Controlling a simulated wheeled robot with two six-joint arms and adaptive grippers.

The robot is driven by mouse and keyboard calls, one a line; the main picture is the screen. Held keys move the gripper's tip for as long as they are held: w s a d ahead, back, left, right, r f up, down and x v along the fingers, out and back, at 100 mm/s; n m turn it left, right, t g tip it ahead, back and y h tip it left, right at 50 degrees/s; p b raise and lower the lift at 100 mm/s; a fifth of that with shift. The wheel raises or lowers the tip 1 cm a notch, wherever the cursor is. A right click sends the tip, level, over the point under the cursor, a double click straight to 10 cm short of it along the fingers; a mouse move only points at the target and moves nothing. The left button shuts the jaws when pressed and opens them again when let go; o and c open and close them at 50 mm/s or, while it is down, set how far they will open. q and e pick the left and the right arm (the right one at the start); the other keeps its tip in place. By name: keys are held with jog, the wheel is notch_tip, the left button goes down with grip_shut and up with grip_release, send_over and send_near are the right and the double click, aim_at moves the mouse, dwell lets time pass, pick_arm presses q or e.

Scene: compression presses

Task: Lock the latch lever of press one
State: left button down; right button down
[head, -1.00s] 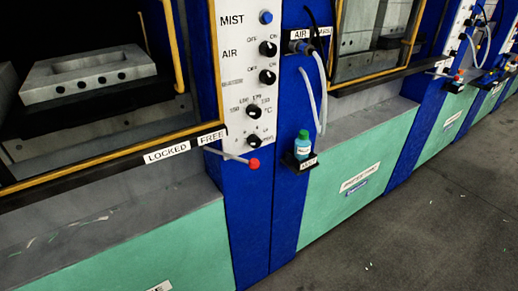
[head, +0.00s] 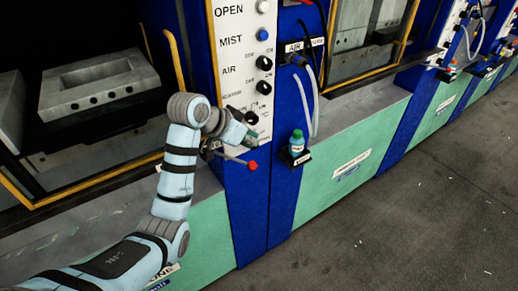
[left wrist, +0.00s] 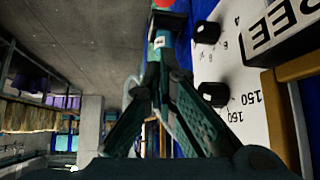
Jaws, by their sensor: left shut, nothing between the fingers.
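The latch lever (head: 232,159) is a thin rod with a red ball knob (head: 252,166) at its end. It points right and slightly down from press one's front ledge, on the FREE side. My left gripper (head: 247,137) is shut and empty, just above the knob and in front of the control panel, apart from the lever in the head view. In the left wrist view its fingers (left wrist: 158,50) come together at the tips, with a red shape, likely the knob, beyond them at the top edge. The FREE label (left wrist: 272,25) shows there. My right gripper is out of view.
The white control panel (head: 235,55) with knobs stands behind my gripper. A teal bottle (head: 297,142) sits on a small black shelf (head: 295,158) right of the lever. A hose (head: 310,100) hangs above it.

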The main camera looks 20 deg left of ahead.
pick_arm(q)
jog(key=shift+w+r, duration=0.2)
jog(key=shift+w, duration=0.15)
notch_tip(320, 180, down, 8)
jog(key=w+d, duration=0.1)
jog(key=w, duration=0.1)
jog(key=shift+w+d, duration=0.15)
jog(key=shift+d, duration=0.05)
dwell(0.4)
